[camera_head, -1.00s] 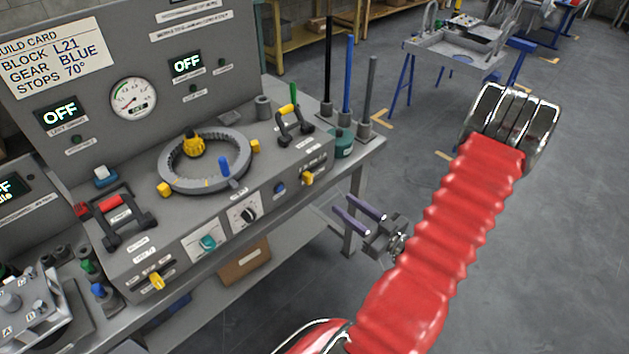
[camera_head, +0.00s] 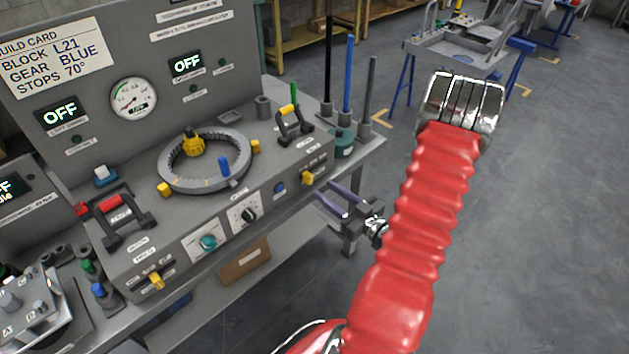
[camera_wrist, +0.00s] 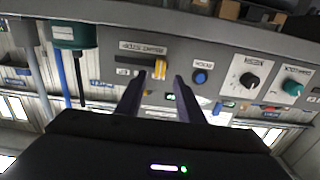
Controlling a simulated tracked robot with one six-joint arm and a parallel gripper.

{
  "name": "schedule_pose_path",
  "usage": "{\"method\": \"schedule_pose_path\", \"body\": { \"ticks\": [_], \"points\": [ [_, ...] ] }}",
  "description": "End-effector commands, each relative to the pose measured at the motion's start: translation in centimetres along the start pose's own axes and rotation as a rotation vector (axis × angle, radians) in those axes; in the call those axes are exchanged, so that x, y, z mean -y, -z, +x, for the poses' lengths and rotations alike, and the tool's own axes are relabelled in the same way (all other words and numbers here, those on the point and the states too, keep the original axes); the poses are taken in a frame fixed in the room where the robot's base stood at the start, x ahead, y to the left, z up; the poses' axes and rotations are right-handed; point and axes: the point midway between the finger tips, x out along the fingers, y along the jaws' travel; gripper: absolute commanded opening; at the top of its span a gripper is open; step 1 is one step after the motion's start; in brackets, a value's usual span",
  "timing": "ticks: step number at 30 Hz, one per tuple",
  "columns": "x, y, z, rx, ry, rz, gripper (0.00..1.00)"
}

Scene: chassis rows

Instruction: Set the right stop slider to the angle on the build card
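The build card (camera_head: 58,57) at the upper left of the panel reads block L21, gear blue, stops 70°. A yellow slider knob (camera_head: 307,178), which I take as the right stop slider, sits on the right part of the console's front face. The wrist view shows the yellow knob (camera_wrist: 160,70) at one end of a dark slot (camera_wrist: 134,61). My gripper (camera_head: 325,193) is open and empty, just off the front face, near the knob. In the wrist view my gripper's (camera_wrist: 157,90) two fingers point at the knob, one to each side, apparently short of it. The scale marks are too small to read.
Another yellow slider (camera_head: 156,281) is at the front left. The ring fixture (camera_head: 205,185) carries yellow blocks and a blue pin. A blue button (camera_wrist: 200,77) and black dial (camera_wrist: 249,80) are beside the slider. A green cup (camera_head: 343,143) stands at the console's right end.

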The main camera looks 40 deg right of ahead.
Motion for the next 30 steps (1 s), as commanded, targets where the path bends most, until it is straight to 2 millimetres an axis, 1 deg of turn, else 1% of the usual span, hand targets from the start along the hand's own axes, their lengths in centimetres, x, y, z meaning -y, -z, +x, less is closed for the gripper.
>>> {"method": "schedule_pose_path", "body": {
  "ticks": [1, 9, 15, 20, 27, 28, 30],
  "points": [
    [0.1, 0.0, 0.6, 0.000, 0.004, -0.001, 0.34],
    [0.1, 0.0, 3.8, 0.000, 0.003, -0.001, 0.34],
    [0.1, 0.0, 5.7, 0.000, 0.002, -0.001, 0.34],
    [0.0, 0.0, 6.4, 0.000, 0.000, 0.000, 0.34],
    [0.0, 0.0, 6.4, 0.000, 0.000, 0.000, 0.34],
    [0.0, 0.0, 6.4, 0.000, 0.000, 0.000, 0.34],
    [0.0, 0.0, 6.4, 0.000, 0.000, 0.000, 0.29]
  ]
}}
